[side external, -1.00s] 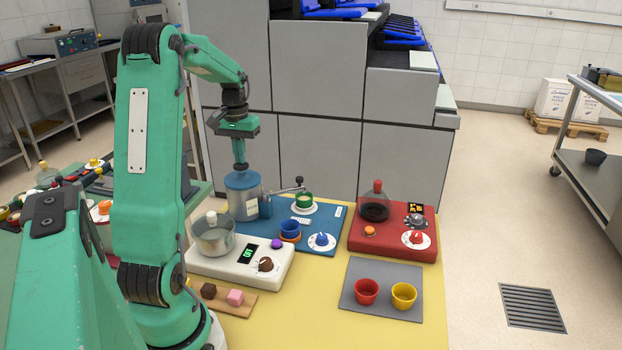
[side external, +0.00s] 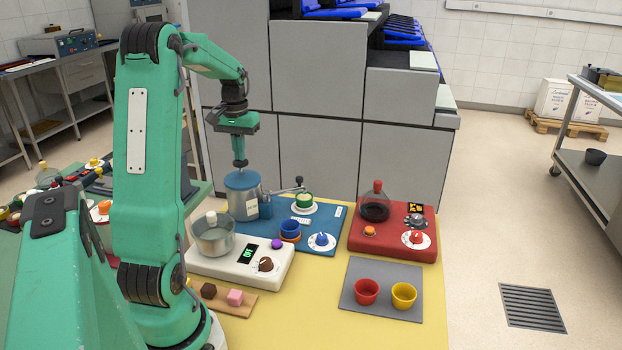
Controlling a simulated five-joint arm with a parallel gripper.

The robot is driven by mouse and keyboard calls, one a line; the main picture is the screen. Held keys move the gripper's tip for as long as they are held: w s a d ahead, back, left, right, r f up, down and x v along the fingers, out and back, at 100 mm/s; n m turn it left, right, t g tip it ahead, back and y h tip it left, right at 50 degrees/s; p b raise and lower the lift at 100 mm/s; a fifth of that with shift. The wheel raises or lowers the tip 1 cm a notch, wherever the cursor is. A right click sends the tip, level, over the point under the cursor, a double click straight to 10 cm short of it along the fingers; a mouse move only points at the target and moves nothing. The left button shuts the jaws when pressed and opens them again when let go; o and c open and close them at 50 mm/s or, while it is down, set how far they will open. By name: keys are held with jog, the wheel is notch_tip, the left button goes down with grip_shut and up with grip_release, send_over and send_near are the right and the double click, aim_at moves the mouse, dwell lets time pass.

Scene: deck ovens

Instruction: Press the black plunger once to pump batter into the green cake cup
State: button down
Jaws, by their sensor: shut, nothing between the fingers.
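The batter dispenser (side external: 243,200) is a grey cylinder with a blue lid, standing on a blue base (side external: 334,222). Its black plunger (side external: 240,164) is a small dark knob above the lid. My gripper (side external: 239,158) is shut and empty, pointing straight down right over the plunger. Its tips are at or very near the knob; I cannot tell whether they touch. The green cake cup (side external: 304,201) stands on a white round plate (side external: 301,211) by the end of the dispenser's spout (side external: 284,191). The cup's inside is too small to read.
A red unit with a glass flask (side external: 375,205) stands right. Red (side external: 366,291) and yellow (side external: 404,295) cups stand on a grey mat.

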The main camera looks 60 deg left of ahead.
jog(key=shift+r, duration=1.2)
jog(key=shift+r, duration=0.1)
notch_tip(320, 180, up, 6)
jog(key=shift+f, duration=0.1)
dwell(0.7)
